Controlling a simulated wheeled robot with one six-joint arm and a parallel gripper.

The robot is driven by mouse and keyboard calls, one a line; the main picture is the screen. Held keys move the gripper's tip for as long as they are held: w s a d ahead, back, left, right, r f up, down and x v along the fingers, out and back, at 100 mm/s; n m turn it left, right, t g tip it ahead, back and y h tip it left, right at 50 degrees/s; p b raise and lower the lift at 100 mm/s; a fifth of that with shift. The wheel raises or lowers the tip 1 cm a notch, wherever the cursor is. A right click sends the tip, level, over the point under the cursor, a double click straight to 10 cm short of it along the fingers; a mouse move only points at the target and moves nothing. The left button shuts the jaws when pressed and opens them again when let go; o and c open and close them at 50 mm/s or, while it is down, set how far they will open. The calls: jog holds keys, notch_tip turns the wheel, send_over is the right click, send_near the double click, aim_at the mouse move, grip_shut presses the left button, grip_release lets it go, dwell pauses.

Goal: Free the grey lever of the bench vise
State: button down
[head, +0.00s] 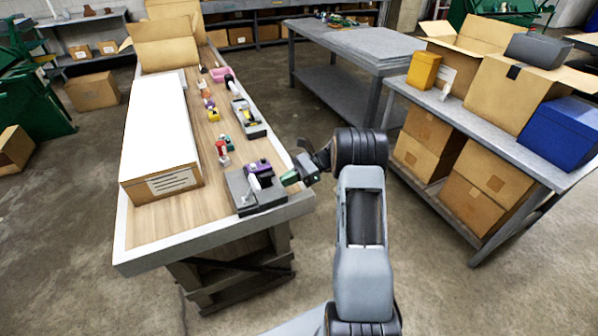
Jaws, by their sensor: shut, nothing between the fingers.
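On the right front corner of the wooden workbench (150,218) stands a small device on a dark grey base plate (262,201). It has a purple part (258,167) and a pale upright piece (254,182). It may be the bench vise, but I cannot tell for sure, and I cannot single out a grey lever on it. My gripper (287,178) is at the bench's right edge, just right of this device, with a green part near its tip. It looks shut and empty. I cannot tell whether it touches the device.
A long white-topped box (160,125) fills the bench's left side. Several small items, including a red one (222,150), and another grey plate with parts (248,118) lie farther back. A shelf table with cartons (485,190) and a blue box (558,132) stands right. Floor between is clear.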

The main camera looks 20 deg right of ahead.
aim_at(250, 192)
jog(key=x, duration=0.3)
jog(key=shift+a, duration=0.1)
jog(key=shift+a+r+p, duration=0.55)
jog(key=shift+a+r, duration=0.2)
jog(key=shift+a, duration=0.1)
jog(key=shift+a+r, duration=0.3)
jog(key=shift+a, duration=0.4)
